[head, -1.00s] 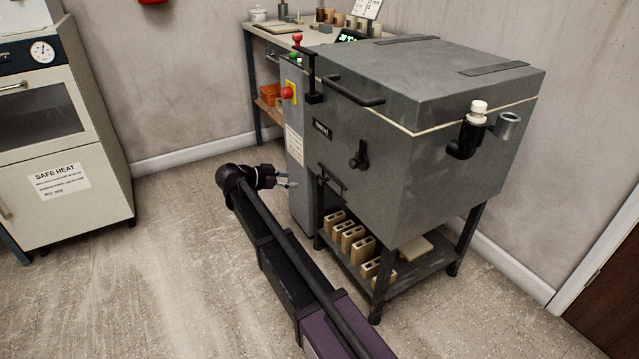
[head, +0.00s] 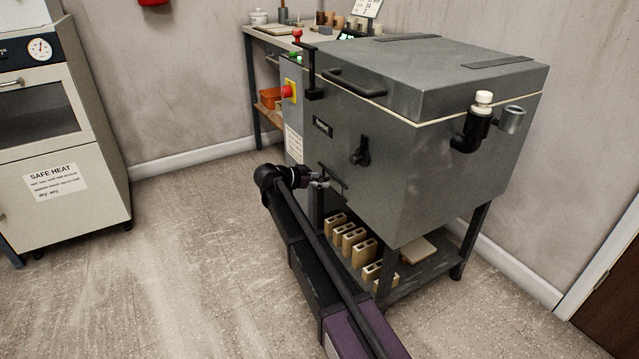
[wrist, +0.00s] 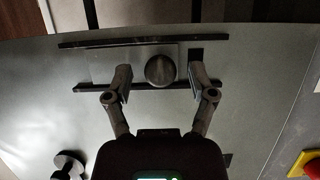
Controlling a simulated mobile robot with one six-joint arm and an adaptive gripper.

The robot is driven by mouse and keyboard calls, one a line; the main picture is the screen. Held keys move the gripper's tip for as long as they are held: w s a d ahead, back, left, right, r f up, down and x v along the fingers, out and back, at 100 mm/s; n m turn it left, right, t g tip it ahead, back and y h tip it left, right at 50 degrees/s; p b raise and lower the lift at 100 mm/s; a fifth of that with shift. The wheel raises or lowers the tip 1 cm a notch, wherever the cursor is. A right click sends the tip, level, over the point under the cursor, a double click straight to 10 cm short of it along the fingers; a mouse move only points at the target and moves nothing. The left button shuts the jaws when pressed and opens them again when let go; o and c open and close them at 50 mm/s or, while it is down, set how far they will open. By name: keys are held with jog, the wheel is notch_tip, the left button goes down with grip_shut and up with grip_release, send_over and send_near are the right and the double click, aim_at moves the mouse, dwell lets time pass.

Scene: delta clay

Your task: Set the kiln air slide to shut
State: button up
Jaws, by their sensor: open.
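The kiln air slide is a flat grey plate (wrist: 103,66) between two dark rails in the wrist view, with a round dark knob (wrist: 161,70) on it. A dark opening (wrist: 196,54) shows at the plate's right end, partly behind a finger. The slide's rails (head: 333,180) show low on the kiln's front in the head view. My gripper (wrist: 160,76) is open, with one finger on each side of the knob and a gap to each. In the head view my gripper (head: 320,183) is right at the slide. Contact with the plate cannot be told.
The grey kiln (head: 425,165) has a dark latch (head: 361,151) on its front and bricks (head: 352,240) on the shelf below. A red button (head: 288,91) on yellow is on the control post to the left. The floor (head: 190,260) at left is clear.

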aim_at(324, 175)
grip_shut()
jog(key=shift+w+a, duration=0.55)
jog(key=shift+w, duration=0.35)
jog(key=shift+w+a, duration=0.55)
jog(key=shift+w, duration=0.3)
grip_release()
jog(key=shift+w, duration=0.1)
jog(key=shift+s+d, duration=0.1)
jog(key=shift+s, duration=0.15)
